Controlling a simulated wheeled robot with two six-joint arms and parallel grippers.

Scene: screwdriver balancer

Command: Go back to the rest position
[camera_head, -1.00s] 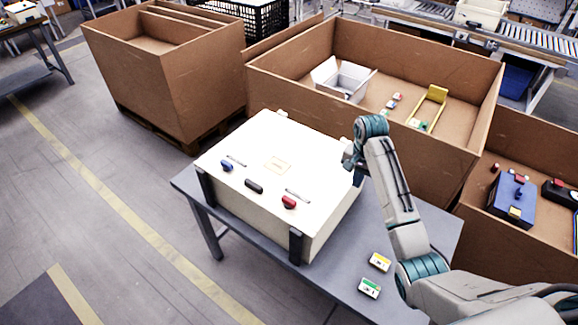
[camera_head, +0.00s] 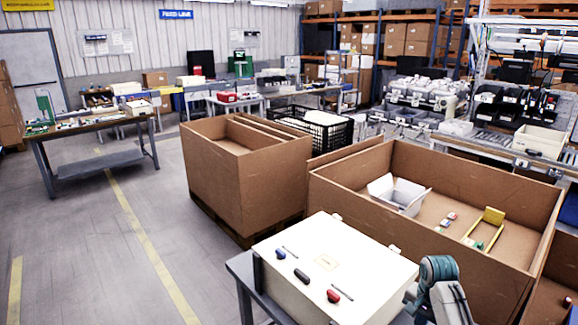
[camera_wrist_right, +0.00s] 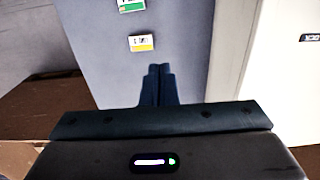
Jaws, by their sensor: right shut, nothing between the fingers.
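My right arm (camera_head: 440,290) shows at the bottom right of the head view, beside the right side of the white box. Its fingers are hidden there. In the right wrist view my right gripper (camera_wrist_right: 158,68) has its two dark fingers together with nothing between them. It hangs above the grey table (camera_wrist_right: 185,30). My left gripper is not in either view.
The white box (camera_head: 345,262), with blue, black and red handled items on its lid, stands on the table. Small yellow (camera_wrist_right: 141,43) and green labelled blocks lie on the table. A large cardboard bin (camera_head: 450,185) stands behind.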

